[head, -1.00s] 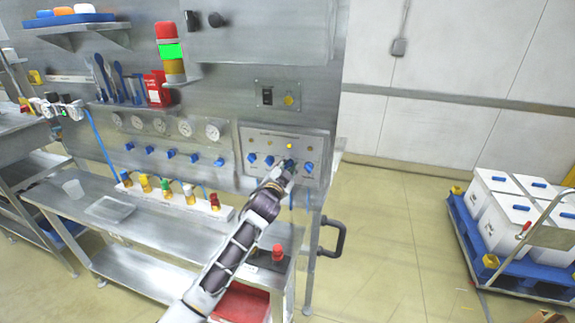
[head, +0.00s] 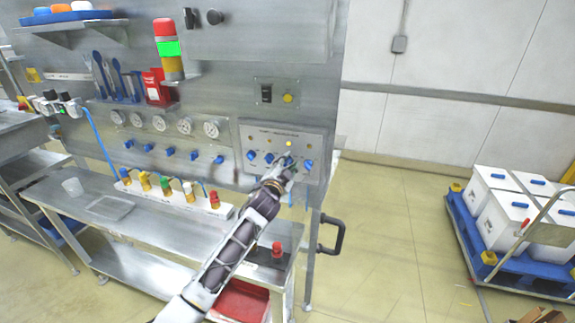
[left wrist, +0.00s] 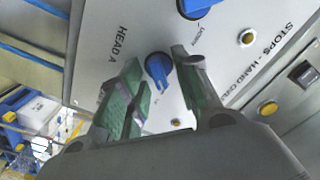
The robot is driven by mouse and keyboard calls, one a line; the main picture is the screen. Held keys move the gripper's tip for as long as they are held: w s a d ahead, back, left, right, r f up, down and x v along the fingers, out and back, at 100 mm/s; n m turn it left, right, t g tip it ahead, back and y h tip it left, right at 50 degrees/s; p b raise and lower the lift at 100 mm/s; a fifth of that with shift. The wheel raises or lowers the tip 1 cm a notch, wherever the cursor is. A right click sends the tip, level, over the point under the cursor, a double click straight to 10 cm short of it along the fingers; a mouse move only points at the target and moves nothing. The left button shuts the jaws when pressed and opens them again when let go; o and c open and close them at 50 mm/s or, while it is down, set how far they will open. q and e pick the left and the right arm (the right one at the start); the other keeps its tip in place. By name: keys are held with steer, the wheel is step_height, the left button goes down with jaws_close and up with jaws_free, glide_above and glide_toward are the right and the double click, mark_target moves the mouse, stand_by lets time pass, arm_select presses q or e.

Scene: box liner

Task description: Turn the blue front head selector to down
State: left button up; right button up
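The metal control panel (head: 262,140) carries a row of several blue selector knobs, one of them at the far right (head: 308,164). My left gripper (head: 286,168) is in front of the row, at the third knob from the left. In the left wrist view my gripper (left wrist: 160,98) is open, its two green-lined fingers apart. A blue selector knob (left wrist: 158,70) shows between and beyond the fingertips, and they do not grip it. Lettering starting "HEAD" is printed beside it. Another blue knob (left wrist: 198,6) is at the top edge. My right gripper is out of view.
A yellow round light (head: 289,144) sits above the knobs. Below the panel, a steel bench (head: 140,235) holds several colored fittings and a red-capped item (head: 277,250). A black handle (head: 333,236) juts out at the bench's right end. Floor to the right is clear up to a blue pallet cart (head: 470,225).

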arm_select(q)
steer(key=shift+s, duration=0.15)
steer(key=v, duration=1.1)
steer(key=shift+s, duration=0.3)
steer(key=shift+a, duration=0.2)
stand_by(0.4)
